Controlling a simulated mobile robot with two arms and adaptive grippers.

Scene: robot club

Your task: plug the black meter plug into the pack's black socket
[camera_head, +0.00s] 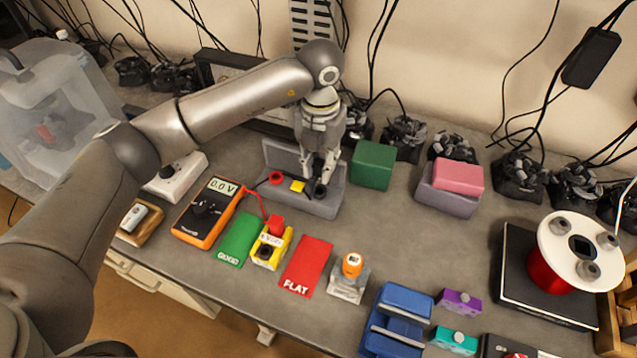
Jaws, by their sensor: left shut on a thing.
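The orange multimeter (207,211) lies left of centre and its display reads 0.0 V. The yellow pack (284,244) stands between the green GOOD mat and the red FLAT mat. A red plug (276,224) sits at its top, with a red lead running toward the meter. A dark round spot, which looks like the black socket (264,252), shows on the pack's near part. My left gripper (321,181) points down at the right end of a grey stand. It is shut on the black plug (320,191), largely hidden by the fingers. My right gripper is out of view.
The grey stand (318,208) also bears a red ring (276,178) and a small yellow piece (297,187). A green mat (237,240), a red mat (306,268) and a green block (373,165) lie nearby. The bench right of the red mat holds an orange-topped fixture (349,283).

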